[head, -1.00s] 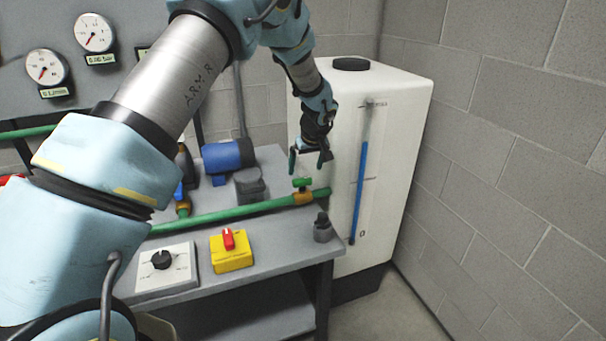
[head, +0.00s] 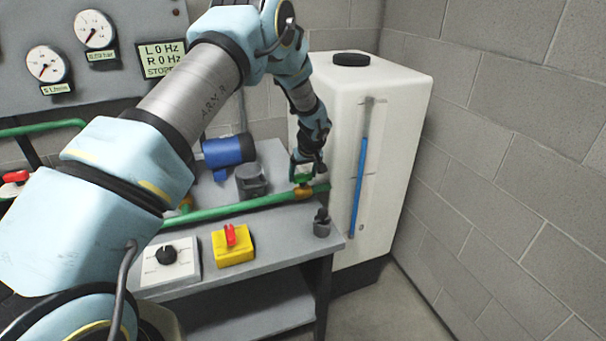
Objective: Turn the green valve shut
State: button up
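The green valve (head: 303,174) sits on a brass body (head: 304,191) near the right end of the green pipe, at the back right of the bench. Its handle shows only partly below my gripper. My gripper (head: 307,169) is down at the green handle, with its fingers seemingly on either side of it. The fingertips are small and partly hidden, so I cannot tell whether they are shut on the handle.
The white tank (head: 400,150) with a blue level tube stands close right of my gripper. On the grey bench are a blue motor (head: 226,151), a yellow switch box (head: 233,247), a dial box (head: 168,263) and a small dark fitting (head: 321,226). A red-handled valve (head: 15,177) is at far left.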

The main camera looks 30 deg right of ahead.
jog(key=c, duration=0.8)
jog(key=shift+f+m+b, duration=0.1)
jog(key=shift+m+b, duration=0.3)
jog(key=shift+b, duration=0.05)
jog(key=m+h+b, duration=0.1)
jog(key=m, duration=0.1)
jog(key=shift+w+a+m+b, duration=0.1)
jog(key=shift+a+m+b, duration=0.05)
jog(key=shift+m+b, duration=0.25)
jog(key=m+h, duration=0.1)
jog(key=m, duration=0.1)
jog(key=m+g, duration=0.1)
jog(key=m, duration=0.1)
jog(key=shift+a+m+h, duration=0.1)
jog(key=shift+m+h, duration=0.2)
jog(key=shift+h, duration=0.1)
jog(key=m+g, duration=0.1)
jog(key=m, duration=0.1)
jog(key=m+g+h, duration=0.1)
jog(key=m, duration=0.1)
jog(key=shift+w+p, duration=0.2)
jog(key=shift+p, duration=0.1)
jog(key=m+g, duration=0.1)
jog(key=m, duration=0.1)
jog(key=m+b, duration=0.1)
jog(key=m, duration=0.2)
jog(key=shift+w+g+b, duration=0.1)
jog(key=shift+g+b, duration=0.2)
jog(key=shift+g, duration=0.1)
jog(key=shift+m, duration=0.5)
